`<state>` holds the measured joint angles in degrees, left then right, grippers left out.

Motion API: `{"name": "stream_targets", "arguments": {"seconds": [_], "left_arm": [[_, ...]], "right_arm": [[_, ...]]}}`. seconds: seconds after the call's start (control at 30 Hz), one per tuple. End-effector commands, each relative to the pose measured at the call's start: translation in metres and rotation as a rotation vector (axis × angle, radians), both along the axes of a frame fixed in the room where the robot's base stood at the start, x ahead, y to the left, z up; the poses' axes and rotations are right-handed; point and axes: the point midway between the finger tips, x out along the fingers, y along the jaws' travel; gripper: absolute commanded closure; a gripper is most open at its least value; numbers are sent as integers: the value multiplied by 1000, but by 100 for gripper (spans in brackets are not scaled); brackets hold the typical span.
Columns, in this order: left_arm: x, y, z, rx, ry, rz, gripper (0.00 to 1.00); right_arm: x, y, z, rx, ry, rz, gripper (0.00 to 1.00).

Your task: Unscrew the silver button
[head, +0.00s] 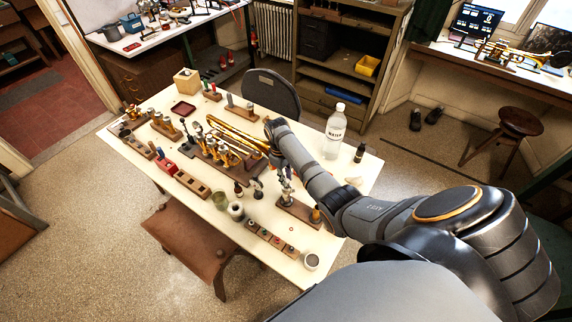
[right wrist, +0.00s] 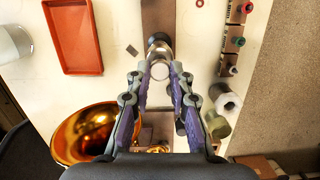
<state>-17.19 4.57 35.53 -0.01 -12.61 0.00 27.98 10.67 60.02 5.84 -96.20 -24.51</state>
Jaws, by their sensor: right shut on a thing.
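The silver button (right wrist: 160,71) shows in the right wrist view as a small round silver piece between my fingertips. My right gripper (right wrist: 161,78) is shut on it, one finger on each side. A dark-topped silver piece (right wrist: 159,41) stands just beyond it, over a brown wooden strip (right wrist: 158,14). In the head view my right gripper (head: 287,181) points down over a wooden stand (head: 299,212) at the table's right side. The button is too small to make out there. The brass horn (head: 238,140) lies beside my forearm, and its bell (right wrist: 85,134) shows in the wrist view. My left gripper is not in view.
A water bottle (head: 335,132) and a small dark bottle (head: 359,153) stand at the right. A white roll (head: 236,210), a green cup (head: 220,199) and a block with coloured pieces (head: 272,238) stand in front. A red tray (right wrist: 74,36) lies near the gripper.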

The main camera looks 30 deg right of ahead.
Motion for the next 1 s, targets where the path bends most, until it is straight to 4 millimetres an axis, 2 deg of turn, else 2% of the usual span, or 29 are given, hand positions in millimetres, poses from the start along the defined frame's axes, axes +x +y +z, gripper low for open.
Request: {"name": "stream_targets", "arguments": {"seconds": [0.37, 0.73, 0.9, 1.0], "left_arm": [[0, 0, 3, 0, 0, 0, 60], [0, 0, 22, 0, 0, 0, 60], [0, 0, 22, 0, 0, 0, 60], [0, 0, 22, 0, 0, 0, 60]], "right_arm": [[0, 0, 1, -1, 1, 31, 100], [-1, 1, 3, 1, 1, 310, 100], [-1, 1, 0, -1, 0, 446, 100], [-1, 1, 0, -1, 0, 466, 100]]}}
